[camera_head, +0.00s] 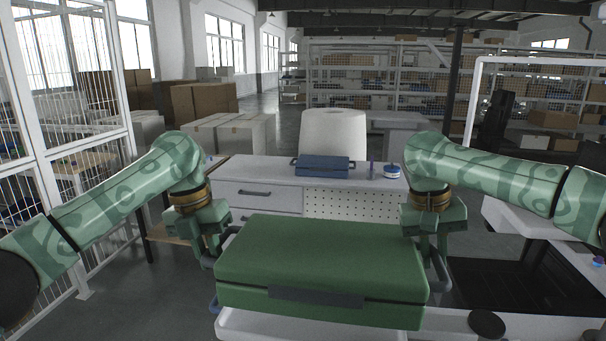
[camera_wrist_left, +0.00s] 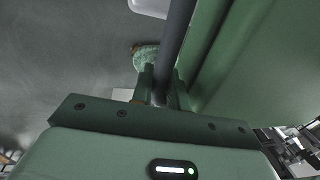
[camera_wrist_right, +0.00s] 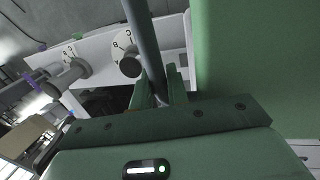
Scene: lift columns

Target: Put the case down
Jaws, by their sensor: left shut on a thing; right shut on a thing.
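The green case (camera_head: 320,255) lies flat between my two arms, with a dark strip on its front. My left gripper (camera_head: 214,248) is shut on the grey bar handle at the case's left side; this handle (camera_wrist_left: 176,40) also shows in the left wrist view. My right gripper (camera_head: 432,250) is shut on the matching handle (camera_wrist_right: 145,45) at the right side, seen in the right wrist view. A white surface (camera_head: 290,328) shows below the case's front edge. Whether the case touches it or hangs above it, I cannot tell.
A white mesh fence (camera_head: 75,165) is at left. Lettered round posts (camera_wrist_right: 127,64) show in the right wrist view.

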